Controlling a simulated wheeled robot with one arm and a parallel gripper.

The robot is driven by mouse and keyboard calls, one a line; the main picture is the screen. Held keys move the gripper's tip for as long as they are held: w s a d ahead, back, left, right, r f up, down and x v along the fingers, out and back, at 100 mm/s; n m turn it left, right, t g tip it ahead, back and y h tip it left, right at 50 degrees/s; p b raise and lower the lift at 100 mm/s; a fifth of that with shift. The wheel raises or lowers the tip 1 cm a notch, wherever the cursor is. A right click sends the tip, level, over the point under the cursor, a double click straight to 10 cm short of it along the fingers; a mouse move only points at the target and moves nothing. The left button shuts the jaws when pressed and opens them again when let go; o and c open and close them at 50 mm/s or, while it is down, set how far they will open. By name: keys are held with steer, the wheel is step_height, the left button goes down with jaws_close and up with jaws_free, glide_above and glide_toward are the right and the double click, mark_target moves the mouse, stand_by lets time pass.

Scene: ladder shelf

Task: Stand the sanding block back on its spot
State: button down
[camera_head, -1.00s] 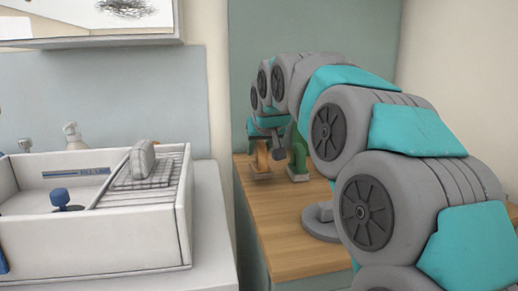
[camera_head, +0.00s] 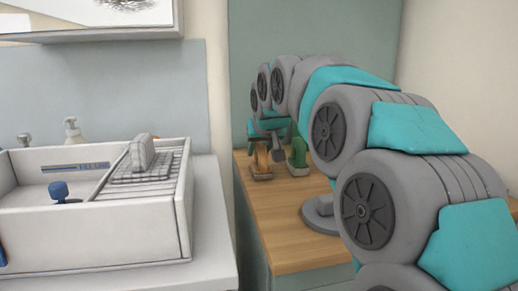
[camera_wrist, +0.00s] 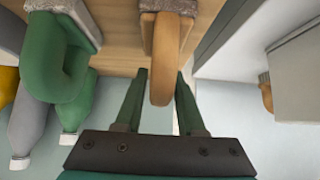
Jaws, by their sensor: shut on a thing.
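The sanding block (camera_head: 261,158) is an orange block with a curved handle and a grey base. It is upright at the back left of the wooden counter. In the wrist view the orange handle (camera_wrist: 161,62) is between the two green fingers of my gripper (camera_wrist: 161,74), which is shut on it. In the head view my gripper (camera_head: 268,138) reaches down over the block from above, partly hidden by my arm. I cannot tell whether the grey base rests on the wood.
A green handled block (camera_head: 299,154) with a grey base stands close to the right. A grey round base (camera_head: 320,217) is nearer on the counter. Left, across a gap, a white basin (camera_head: 90,235) holds a rack (camera_head: 145,172). The counter's front left (camera_head: 290,240) is clear.

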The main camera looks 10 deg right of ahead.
steer(key=shift+c, duration=2.2)
jaws_free()
steer(key=shift+p+v, duration=0.5)
steer(key=shift+v, duration=3.45)
